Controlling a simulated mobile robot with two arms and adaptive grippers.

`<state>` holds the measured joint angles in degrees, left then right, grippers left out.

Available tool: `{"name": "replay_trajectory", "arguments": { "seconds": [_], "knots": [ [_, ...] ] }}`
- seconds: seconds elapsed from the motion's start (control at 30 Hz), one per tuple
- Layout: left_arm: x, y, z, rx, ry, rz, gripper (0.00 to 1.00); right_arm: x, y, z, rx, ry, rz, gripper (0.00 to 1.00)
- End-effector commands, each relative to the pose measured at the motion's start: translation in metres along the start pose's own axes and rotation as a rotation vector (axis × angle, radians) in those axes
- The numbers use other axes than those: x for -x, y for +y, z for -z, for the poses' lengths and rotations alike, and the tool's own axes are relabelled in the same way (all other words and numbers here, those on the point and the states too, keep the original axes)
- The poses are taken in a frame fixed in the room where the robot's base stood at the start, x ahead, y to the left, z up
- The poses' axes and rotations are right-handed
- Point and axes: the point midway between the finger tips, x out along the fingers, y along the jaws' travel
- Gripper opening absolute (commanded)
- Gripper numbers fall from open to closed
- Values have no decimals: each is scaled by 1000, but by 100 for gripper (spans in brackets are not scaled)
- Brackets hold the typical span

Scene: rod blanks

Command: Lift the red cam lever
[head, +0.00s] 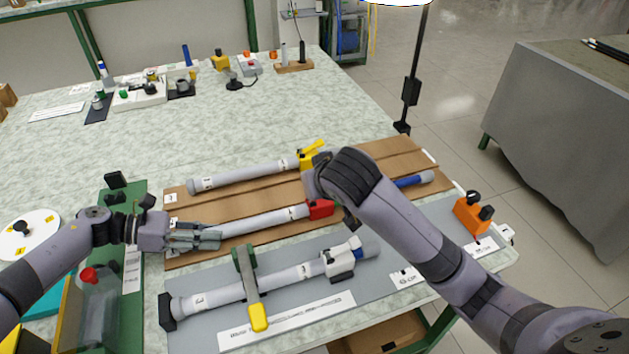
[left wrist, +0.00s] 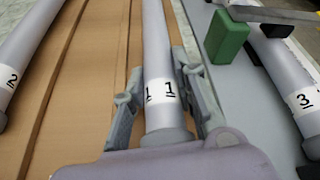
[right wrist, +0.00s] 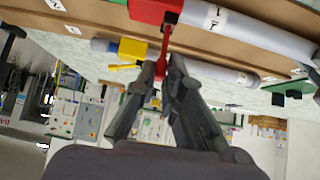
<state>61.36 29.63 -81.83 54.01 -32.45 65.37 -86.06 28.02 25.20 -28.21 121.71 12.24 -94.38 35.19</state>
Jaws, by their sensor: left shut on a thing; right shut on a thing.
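The red cam lever (head: 320,209) sits on a grey rod (head: 262,221) labelled 1, in the middle lane of the brown board. In the right wrist view the red block (right wrist: 152,10) is at the top, and its thin red arm (right wrist: 164,50) runs down between the fingertips of my right gripper (right wrist: 166,72), shut on it. In the head view my own right arm hides most of that gripper. My left gripper (head: 207,237) is shut on the rod's left end. The left wrist view shows the rod (left wrist: 158,60) between the fingers.
Rod 2 (head: 240,176) with a yellow clamp (head: 311,153) lies behind. Rod 3 (head: 215,297) lies in front on a grey mat, under a green and yellow bar (head: 250,285). An orange block (head: 472,215) stands at the right. The table's far left middle is clear.

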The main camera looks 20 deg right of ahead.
Motion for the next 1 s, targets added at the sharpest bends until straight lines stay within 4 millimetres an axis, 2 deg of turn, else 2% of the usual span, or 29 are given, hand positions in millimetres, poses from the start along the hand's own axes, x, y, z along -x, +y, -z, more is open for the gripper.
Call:
{"name": "replay_trajectory", "arguments": {
  "seconds": [0.17,0.2,0.5,0.83,1.0],
  "knots": [
    [-1,0,-1,-1,-2,2,0,-1,-1,-3,2,-7,2,0],
    [-1,0,-1,-1,-2,2,0,-1,-1,-3,2,-7,2,11],
    [0,0,-1,-1,-1,1,0,0,-1,-1,1,-3,2,30],
    [0,0,-1,-1,-1,0,0,3,-1,0,0,0,3,30],
    [0,0,-1,-1,-1,0,0,24,-1,1,0,2,5,30]
  ]
}}
